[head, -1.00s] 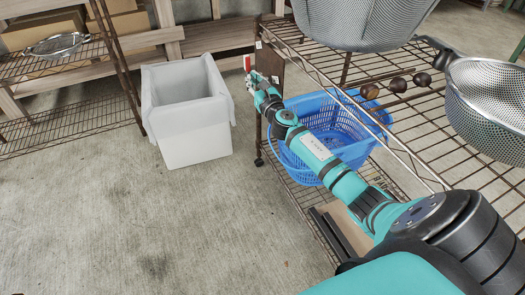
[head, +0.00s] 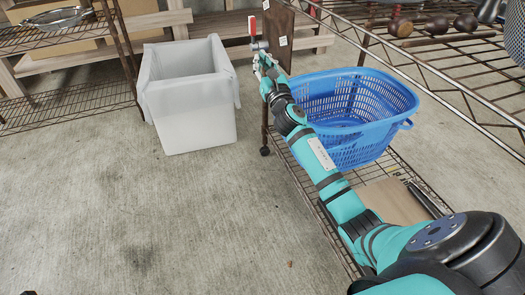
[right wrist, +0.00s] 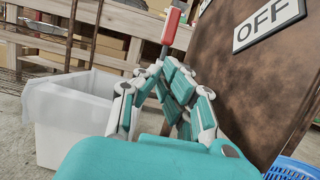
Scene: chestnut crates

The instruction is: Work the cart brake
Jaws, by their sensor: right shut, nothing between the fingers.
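A white "OFF" sign (right wrist: 269,22) is on the panel. My right gripper (head: 261,60) is just below the red grip, beside the panel. In the right wrist view its fingertips (right wrist: 164,68) are closed together, empty, near the lower end of the shaft. I cannot tell whether they touch it. My left gripper is not in view.
A blue basket (head: 385,135) stands on the cart's lower wire shelf (head: 310,190), right of my arm. A white lined bin (head: 198,128) stands left of the cart. A wire rack (head: 60,103) is at the far left. The concrete floor in front is clear.

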